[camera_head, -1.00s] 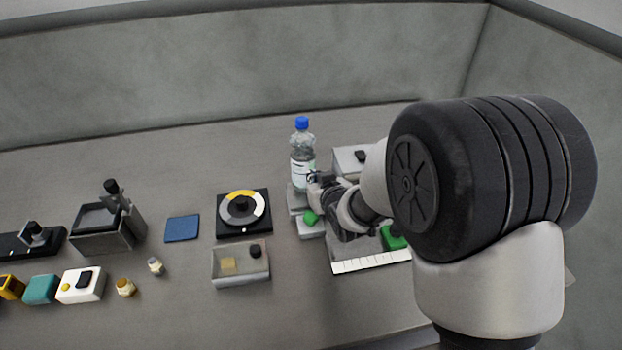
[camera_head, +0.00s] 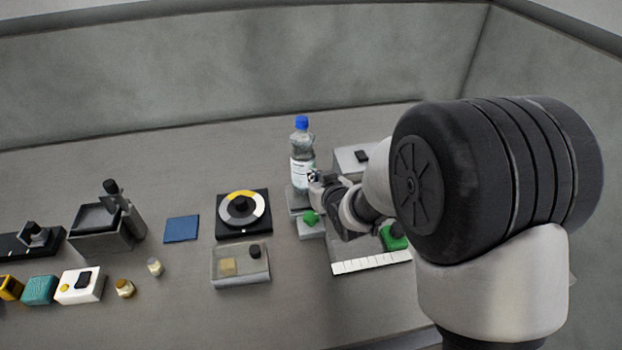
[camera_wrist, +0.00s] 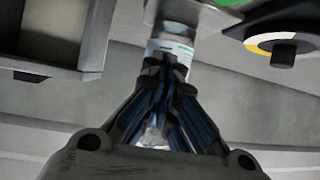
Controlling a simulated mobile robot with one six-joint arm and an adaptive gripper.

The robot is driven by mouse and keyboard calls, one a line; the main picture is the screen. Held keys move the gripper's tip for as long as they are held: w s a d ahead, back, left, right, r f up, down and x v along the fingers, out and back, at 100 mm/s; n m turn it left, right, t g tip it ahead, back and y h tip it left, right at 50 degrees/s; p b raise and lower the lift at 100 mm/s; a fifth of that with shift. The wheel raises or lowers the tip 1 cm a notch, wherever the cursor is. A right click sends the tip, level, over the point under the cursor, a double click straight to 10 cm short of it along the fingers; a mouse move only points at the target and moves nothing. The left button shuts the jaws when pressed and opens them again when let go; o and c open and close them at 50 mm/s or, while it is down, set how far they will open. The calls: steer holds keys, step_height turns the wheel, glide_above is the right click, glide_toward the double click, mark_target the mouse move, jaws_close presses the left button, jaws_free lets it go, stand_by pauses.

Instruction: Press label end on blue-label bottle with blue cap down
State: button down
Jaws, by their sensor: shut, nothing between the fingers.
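The clear bottle with a blue cap (camera_head: 301,123) and a white label (camera_head: 302,173) stands upright on a grey stand (camera_head: 298,201) in the head view. In the wrist view the label (camera_wrist: 172,52) shows just beyond my gripper (camera_wrist: 166,62), with a green stripe on it. My gripper, also in the head view (camera_head: 314,177), is shut and empty, with its fingertips at the right side of the bottle's label. I cannot tell whether they touch it. The label's loose end cannot be made out, and the fingers hide part of the label.
A green knob (camera_head: 310,217) sits in front of the bottle stand. A grey box (camera_head: 352,160) stands behind my gripper. A round dial with a yellow section (camera_head: 243,194), a clear bin (camera_head: 240,277) and a blue pad (camera_head: 182,229) lie to the left. Bare table lies behind them.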

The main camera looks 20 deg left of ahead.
steer(key=shift+w+d, duration=0.3)
stand_by(0.5)
steer(key=s+d, duration=0.3)
steer(key=s, duration=0.1)
steer(key=shift+s+d, duration=0.35)
steer(key=shift+s, duration=0.05)
stand_by(0.6)
steer(key=s+d+r+m+g+h, duration=0.1)
steer(key=s+d+r+m+h, duration=0.3)
steer(key=d, duration=0.6)
steer(key=s+d+r+h, duration=0.2)
steer(key=d+r, duration=0.4)
steer(key=d, duration=0.4)
steer(key=s+d+r+m+g, duration=0.1)
steer(key=s+d, duration=0.4)
steer(key=s, duration=0.5)
steer(key=s+d+r+m+g+h, duration=0.1)
steer(key=s+d+m+g, duration=0.1)
steer(key=s, duration=0.9)
steer(key=d+g, duration=0.1)
steer(key=d, duration=0.1)
steer(key=shift+d+r+m+h, duration=0.3)
steer(key=shift+d+r, duration=0.1)
